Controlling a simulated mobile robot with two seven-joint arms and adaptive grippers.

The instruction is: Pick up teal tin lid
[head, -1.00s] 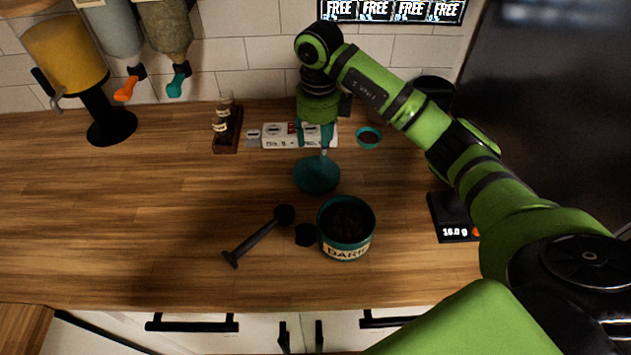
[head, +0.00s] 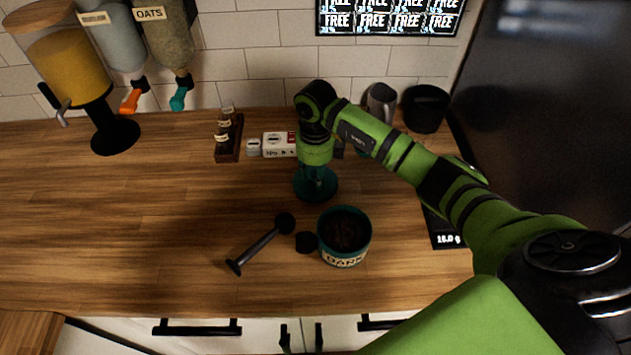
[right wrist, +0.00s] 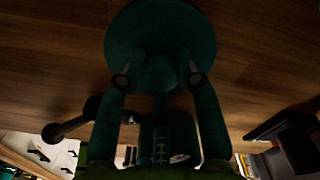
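The teal tin lid (head: 300,188) lies on the wooden counter behind the open tin. In the right wrist view the lid (right wrist: 160,30) is a dark teal disc with a knob at its middle. My right gripper (head: 316,178) points down over the lid. In the right wrist view its two fingers (right wrist: 158,78) are spread on either side of the knob, with gaps showing; contact is hard to tell. The teal tin (head: 344,258), full of dark contents, stands in front of the lid. My left gripper is not in view.
A black scoop or tamper (head: 258,250) and a small black piece (head: 306,242) lie beside the tin. A scale (head: 446,240) is on the right. Small boxes (head: 278,145) and a bottle rack (head: 229,150) stand behind.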

